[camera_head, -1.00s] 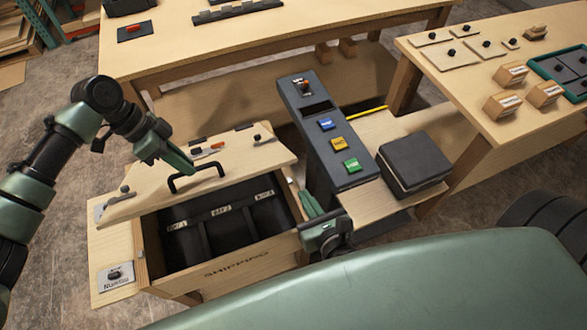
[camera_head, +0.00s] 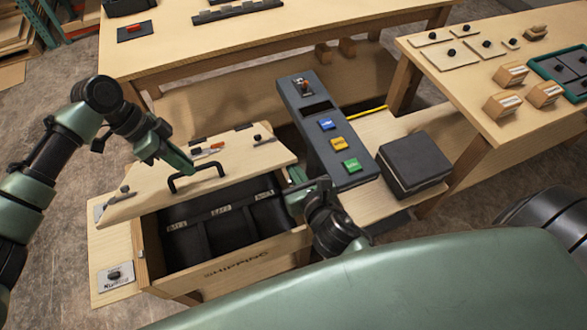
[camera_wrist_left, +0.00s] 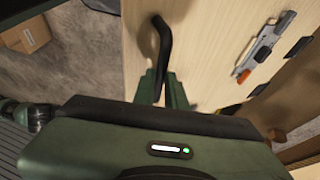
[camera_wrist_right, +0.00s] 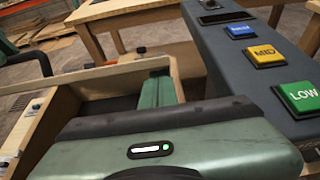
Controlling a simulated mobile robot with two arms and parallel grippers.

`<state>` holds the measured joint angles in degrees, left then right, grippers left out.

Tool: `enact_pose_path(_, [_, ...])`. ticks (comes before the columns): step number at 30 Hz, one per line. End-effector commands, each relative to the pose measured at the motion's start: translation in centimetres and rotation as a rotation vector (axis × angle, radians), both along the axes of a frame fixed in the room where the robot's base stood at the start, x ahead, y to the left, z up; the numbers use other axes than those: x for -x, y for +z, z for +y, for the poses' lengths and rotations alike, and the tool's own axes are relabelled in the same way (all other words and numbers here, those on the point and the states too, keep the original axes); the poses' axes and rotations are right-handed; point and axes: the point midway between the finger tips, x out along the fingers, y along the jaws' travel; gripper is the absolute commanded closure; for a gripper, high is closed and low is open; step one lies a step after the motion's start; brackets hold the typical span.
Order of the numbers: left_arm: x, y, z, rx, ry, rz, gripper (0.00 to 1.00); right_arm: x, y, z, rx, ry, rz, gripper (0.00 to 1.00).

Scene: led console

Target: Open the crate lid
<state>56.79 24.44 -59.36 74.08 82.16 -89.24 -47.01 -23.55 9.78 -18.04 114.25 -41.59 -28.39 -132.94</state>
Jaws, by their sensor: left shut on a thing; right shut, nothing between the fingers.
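The wooden crate (camera_head: 290,240), marked SHIPPING, stands at front left with its lid (camera_head: 150,187) tilted partly up. Dark labelled compartments (camera_head: 220,235) show through the gap at the front. The lid has a black bar handle (camera_head: 197,178), which also shows in the left wrist view (camera_wrist_left: 162,45). My left gripper (camera_head: 182,163) is shut on this handle; its fingers (camera_wrist_left: 165,92) meet around the bar's end. My right gripper (camera_head: 293,197) is shut and empty at the crate's right side, near the lid's right end. Its fingers (camera_wrist_right: 158,90) reach toward the lid's edge (camera_wrist_right: 115,70).
A dark console (camera_head: 330,140) with blue, yellow and green buttons stands close to the right of my right gripper. A dark box (camera_head: 413,165) sits on the shelf beyond. A latch with an orange-red part (camera_head: 210,150) is on the lid. Worktables stand behind and right.

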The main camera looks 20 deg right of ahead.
Motion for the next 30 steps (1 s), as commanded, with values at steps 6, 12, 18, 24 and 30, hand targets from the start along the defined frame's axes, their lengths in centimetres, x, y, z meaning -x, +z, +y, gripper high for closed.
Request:
enact_pose_path(6, [-0.7,-0.5,0.4,-0.008,0.017,-0.021,1.0,-1.3,1.9,0.0,0.003,0.004,-0.008,1.0])
enact_pose_path(12, [-0.5,-0.8,0.4,-0.011,0.015,-0.016,1.0,-1.7,2.6,-0.1,0.0,0.0,-0.01,1.0])
enact_pose_path(18, [-0.4,-0.9,0.4,-0.013,0.015,-0.012,0.76,-1.8,2.7,-0.1,0.0,-0.001,-0.014,1.0])
enact_pose_path(24, [-0.3,-0.7,0.2,-0.01,0.01,-0.01,0.66,-1.7,2.6,-0.1,0.0,-0.001,-0.012,1.0])
enact_pose_path(30, [-0.2,-0.6,0.1,-0.008,0.008,-0.009,0.66,-1.7,2.6,-0.1,0.0,-0.001,-0.011,1.0])
